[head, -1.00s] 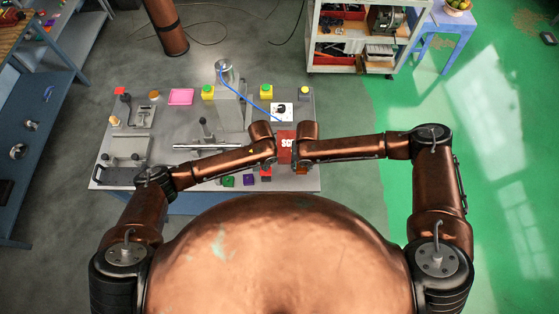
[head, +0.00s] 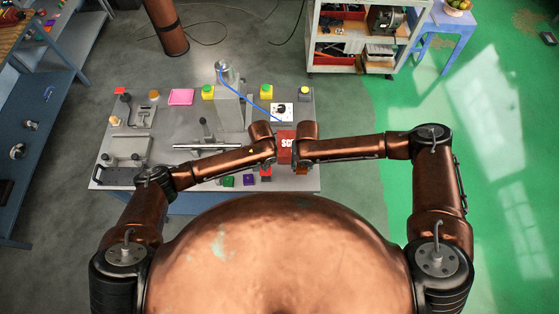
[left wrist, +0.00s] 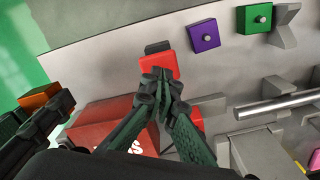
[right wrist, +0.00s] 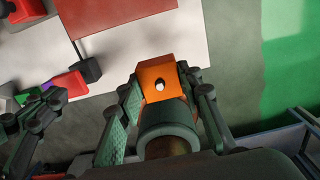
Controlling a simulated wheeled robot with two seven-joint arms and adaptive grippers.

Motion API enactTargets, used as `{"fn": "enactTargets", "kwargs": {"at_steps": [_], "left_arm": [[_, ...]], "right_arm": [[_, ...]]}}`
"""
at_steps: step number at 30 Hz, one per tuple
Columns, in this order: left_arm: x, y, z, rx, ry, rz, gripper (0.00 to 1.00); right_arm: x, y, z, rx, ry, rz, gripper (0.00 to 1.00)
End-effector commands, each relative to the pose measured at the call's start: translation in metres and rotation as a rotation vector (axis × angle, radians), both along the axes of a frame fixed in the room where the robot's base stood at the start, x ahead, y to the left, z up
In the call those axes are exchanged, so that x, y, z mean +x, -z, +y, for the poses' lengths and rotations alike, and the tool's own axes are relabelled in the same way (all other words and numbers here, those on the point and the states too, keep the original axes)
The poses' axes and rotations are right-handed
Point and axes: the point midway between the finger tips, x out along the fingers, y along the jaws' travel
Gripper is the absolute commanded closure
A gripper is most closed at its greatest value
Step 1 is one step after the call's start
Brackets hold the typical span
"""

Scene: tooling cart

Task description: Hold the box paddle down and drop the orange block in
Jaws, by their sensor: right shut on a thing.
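The red box (head: 285,146) with white lettering stands at the front right of the cart top, between my two wrists. A red paddle (left wrist: 160,62) with a dark block (left wrist: 158,47) beside it is at the fingertips of my left gripper (left wrist: 160,78). Its fingers are together and seem to touch the paddle; whether it is pressed down I cannot tell. My right gripper (right wrist: 163,85) is shut on the orange block (right wrist: 160,80), which has a round hole or stud on its face. The orange block also shows in the left wrist view (left wrist: 40,96), apart from the box. The box's opening is hidden.
Purple (left wrist: 204,35) and green (left wrist: 254,17) blocks sit along the cart's front edge. A metal bar (head: 200,147) and a grey post (head: 230,108) with a blue cable stand left of the box. Yellow-based buttons line the back. Green floor is clear at right.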

Motion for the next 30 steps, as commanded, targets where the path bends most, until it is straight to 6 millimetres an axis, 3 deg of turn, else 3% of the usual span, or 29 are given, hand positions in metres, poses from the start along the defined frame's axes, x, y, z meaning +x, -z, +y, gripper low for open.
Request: {"fn": "enactTargets", "kwargs": {"at_steps": [30], "left_arm": [[0.000, 0.012, 0.000, 0.000, 0.000, 0.000, 1.00]], "right_arm": [[0.000, 0.000, 0.000, 0.000, 0.000, -0.001, 0.91]]}}
